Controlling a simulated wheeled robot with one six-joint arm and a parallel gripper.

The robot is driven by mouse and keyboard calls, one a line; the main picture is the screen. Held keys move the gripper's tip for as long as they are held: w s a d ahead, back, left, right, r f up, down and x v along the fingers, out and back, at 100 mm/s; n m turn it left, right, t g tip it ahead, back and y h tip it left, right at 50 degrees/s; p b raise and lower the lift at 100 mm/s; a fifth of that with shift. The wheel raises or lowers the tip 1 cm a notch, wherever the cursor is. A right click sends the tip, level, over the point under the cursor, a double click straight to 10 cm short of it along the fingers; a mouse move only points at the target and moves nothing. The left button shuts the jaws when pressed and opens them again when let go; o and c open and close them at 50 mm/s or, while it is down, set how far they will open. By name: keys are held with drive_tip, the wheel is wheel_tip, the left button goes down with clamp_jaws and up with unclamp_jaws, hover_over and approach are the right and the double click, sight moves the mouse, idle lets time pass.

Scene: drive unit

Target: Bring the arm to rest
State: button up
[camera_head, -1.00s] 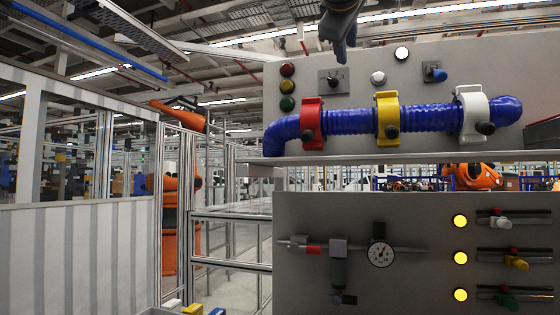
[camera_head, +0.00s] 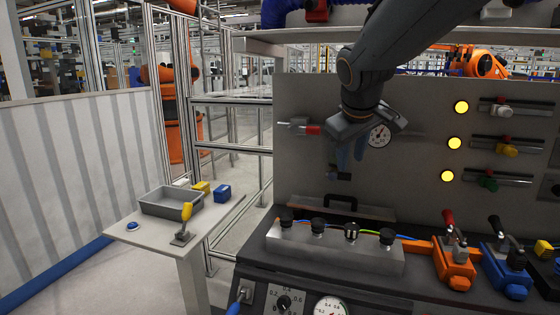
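My arm reaches down from the top right in the head view. My gripper (camera_head: 351,160) hangs below the dark wrist, in front of the grey upright panel (camera_head: 420,185). Its two bluish fingers point down with a gap between them, and I see nothing held. The wrist covers part of the panel's pipe fitting and the edge of the round gauge (camera_head: 379,135). The fingers hang above the bench and look clear of the row of black knobs (camera_head: 351,232).
Orange (camera_head: 454,262) and blue (camera_head: 503,268) lever valves stand on the bench at the right. A side table (camera_head: 150,235) at the left holds a grey tray (camera_head: 172,208), a yellow-handled lever (camera_head: 184,225) and small blocks. Yellow lamps (camera_head: 461,107) and sliders line the panel's right.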

drive_tip(key=s+d+f+m+g+y, duration=0.1)
drive_tip(key=s+f+m+g, duration=0.4)
drive_tip(key=s+f, duration=1.7)
wheel_tip(320, 180, down, 4)
drive_tip(key=shift+d+r+m+b, duration=0.2)
drive_tip(key=shift+d+m+b, duration=0.1)
drive_tip(key=shift+d, duration=0.4)
